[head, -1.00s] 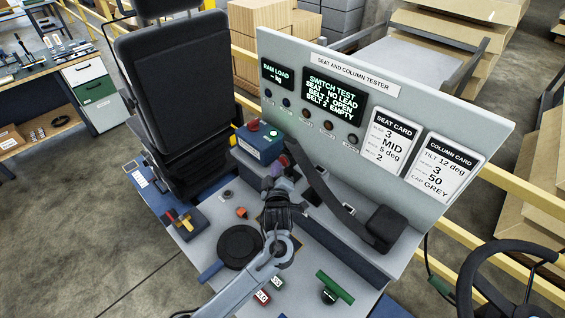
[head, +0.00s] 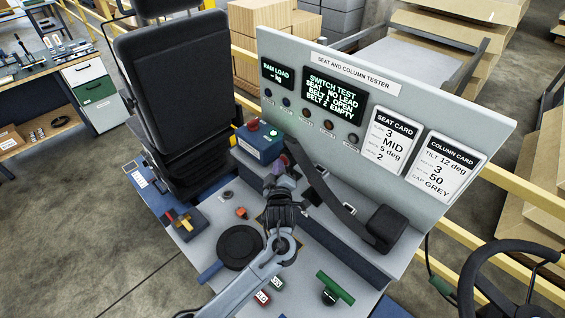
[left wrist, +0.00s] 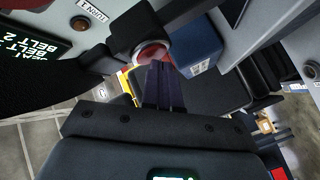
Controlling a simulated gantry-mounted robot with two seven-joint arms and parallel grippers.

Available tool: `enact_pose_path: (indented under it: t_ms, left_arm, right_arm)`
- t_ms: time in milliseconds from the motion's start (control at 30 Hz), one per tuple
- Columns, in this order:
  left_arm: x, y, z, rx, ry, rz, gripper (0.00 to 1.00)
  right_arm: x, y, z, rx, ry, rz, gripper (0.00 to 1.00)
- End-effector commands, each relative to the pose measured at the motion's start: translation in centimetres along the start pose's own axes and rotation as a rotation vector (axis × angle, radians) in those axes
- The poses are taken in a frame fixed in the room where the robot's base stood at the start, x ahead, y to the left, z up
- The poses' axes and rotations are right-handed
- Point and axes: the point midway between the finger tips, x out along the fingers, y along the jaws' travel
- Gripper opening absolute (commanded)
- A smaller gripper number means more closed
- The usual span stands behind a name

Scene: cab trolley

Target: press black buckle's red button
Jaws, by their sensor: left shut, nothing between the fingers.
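The black buckle (left wrist: 136,27) shows in the left wrist view as a dark piece around a round red button (left wrist: 152,53) with a pale rim. In the head view, a small reddish patch beside the black strap shows just past the gripper tip; the buckle is mostly hidden there. My left gripper (head: 281,174) is shut and empty. In the left wrist view its dark fingers (left wrist: 159,68) point at the red button, with the tips at its lower edge. I cannot tell whether they touch it. My right gripper is in neither view.
A blue box (head: 258,145) with red and green buttons stands just left of and behind the gripper. The tester panel (head: 440,110) rises behind. The black strap (head: 328,190) runs right to a black block (head: 385,227). A black disc (head: 240,246) and a green handle (head: 336,287) lie nearer.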

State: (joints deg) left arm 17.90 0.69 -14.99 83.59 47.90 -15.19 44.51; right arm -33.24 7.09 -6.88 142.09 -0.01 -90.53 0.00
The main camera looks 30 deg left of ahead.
Motion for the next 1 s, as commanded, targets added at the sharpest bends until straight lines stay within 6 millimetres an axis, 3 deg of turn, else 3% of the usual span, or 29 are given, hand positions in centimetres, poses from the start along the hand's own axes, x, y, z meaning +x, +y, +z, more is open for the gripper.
enact_pose_path:
  t_ms: [1000]
  left_arm:
    - [-1.2,-0.8,-0.9,0.0,-0.001,0.001,0.0]
  right_arm:
    - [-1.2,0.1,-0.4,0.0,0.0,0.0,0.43]
